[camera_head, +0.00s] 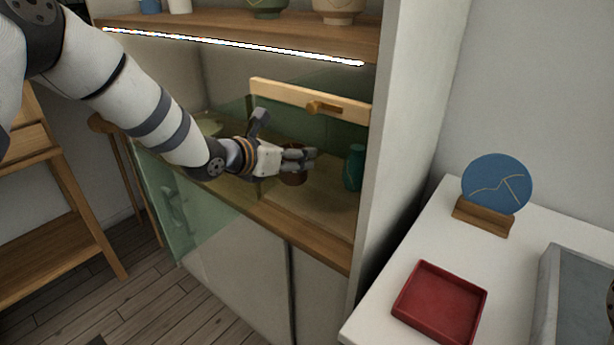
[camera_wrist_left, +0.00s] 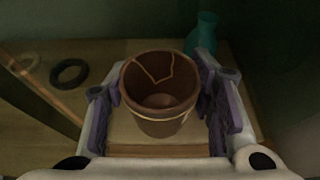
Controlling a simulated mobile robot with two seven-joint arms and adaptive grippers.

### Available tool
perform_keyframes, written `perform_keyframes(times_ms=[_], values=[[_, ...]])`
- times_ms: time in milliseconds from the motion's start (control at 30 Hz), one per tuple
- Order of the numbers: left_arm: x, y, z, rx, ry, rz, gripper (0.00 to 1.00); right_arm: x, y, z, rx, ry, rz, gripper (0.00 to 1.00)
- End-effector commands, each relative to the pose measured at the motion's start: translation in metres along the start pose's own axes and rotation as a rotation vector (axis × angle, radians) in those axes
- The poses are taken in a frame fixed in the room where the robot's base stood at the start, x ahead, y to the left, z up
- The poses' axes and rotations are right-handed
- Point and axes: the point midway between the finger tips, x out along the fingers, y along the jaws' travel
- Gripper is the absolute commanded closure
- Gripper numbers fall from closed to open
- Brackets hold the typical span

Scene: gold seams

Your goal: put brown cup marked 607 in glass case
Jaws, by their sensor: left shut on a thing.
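The brown cup (camera_wrist_left: 160,115) has gold seam lines inside and a pale band around its outside. In the left wrist view it is upright between the two fingers of my left gripper (camera_wrist_left: 163,112), which is shut on it. In the head view my left gripper (camera_head: 300,158) reaches into the glass case, and the cup (camera_head: 293,178) shows partly below the fingers. The glass case (camera_head: 270,215) has a wooden front edge and greenish glass panes. The mark 607 is not readable. I cannot tell whether the cup touches the case floor.
A teal vase (camera_head: 354,168) stands in the case right of the cup; it also shows behind it in the wrist view (camera_wrist_left: 203,35). A dark ring (camera_wrist_left: 69,72) lies at left. A red tray (camera_head: 440,302) sits on the white table.

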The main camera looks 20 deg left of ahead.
Motion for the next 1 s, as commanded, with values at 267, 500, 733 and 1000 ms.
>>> perform_keyframes(times_ms=[267,500,733,1000], values=[[0.037,0.0,-0.008,-0.002,0.004,-0.001,0.83,0.013,0.001,0.007,-0.001,-0.036,0.002,0.6],[0.046,-0.001,-0.033,-0.001,0.003,-0.001,0.83,0.018,0.001,0.009,-0.001,-0.047,0.003,0.6],[0.058,0.0,-0.051,0.0,-0.002,0.0,0.83,0.022,0.001,0.012,-0.002,-0.058,0.003,0.6],[0.059,0.0,-0.053,0.0,-0.002,0.0,0.46,0.022,0.001,0.012,-0.002,-0.059,0.003,0.6]])
